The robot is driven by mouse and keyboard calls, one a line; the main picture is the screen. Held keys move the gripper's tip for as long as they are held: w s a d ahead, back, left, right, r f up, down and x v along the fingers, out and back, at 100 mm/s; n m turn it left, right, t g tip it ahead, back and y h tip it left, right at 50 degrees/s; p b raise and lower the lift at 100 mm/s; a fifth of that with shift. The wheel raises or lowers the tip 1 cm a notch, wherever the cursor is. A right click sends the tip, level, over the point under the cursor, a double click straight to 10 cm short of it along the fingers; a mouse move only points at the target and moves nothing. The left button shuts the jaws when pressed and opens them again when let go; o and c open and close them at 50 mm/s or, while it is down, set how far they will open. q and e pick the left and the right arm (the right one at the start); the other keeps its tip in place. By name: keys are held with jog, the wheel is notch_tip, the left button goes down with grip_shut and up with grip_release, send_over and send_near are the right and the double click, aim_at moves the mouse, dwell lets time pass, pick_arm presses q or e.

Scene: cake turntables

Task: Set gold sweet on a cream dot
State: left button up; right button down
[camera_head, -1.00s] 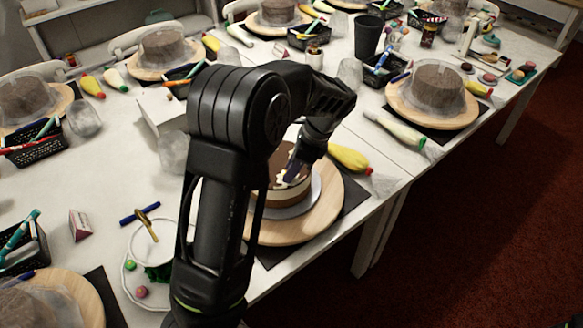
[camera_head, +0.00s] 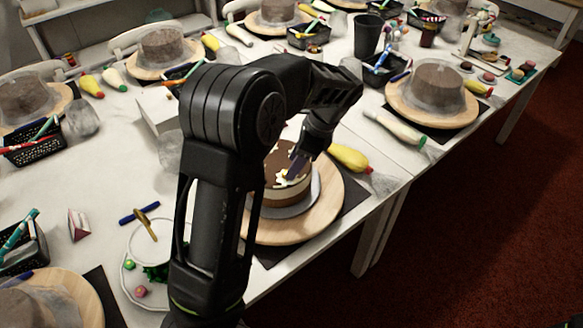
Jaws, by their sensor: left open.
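A round cake (camera_head: 287,190) with a brown top and a pale side band stands on a wooden turntable (camera_head: 325,215) at the middle. Pale cream dots (camera_head: 283,178) show on its top, partly hidden by my left arm. My left gripper (camera_head: 295,172) hangs just above the cake top by the cream dots, pointing down, with its jaws open. A small yellowish spot shows among the cream, but it is too small to tell if it is the gold sweet. My right gripper is not in view.
A white saucer with a green sweet (camera_head: 130,264) and a pink sweet (camera_head: 141,291) lies front left, partly behind my arm. A yellow piping bag (camera_head: 349,157) lies beyond the turntable. A covered cake (camera_head: 437,88) stands at the right. Red floor lies past the table edge.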

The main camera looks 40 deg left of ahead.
pick_arm(q)
jog(key=p+v, duration=0.2)
jog(key=v, duration=0.7)
jog(key=shift+r, duration=0.3)
jog(key=shift+d, duration=0.1)
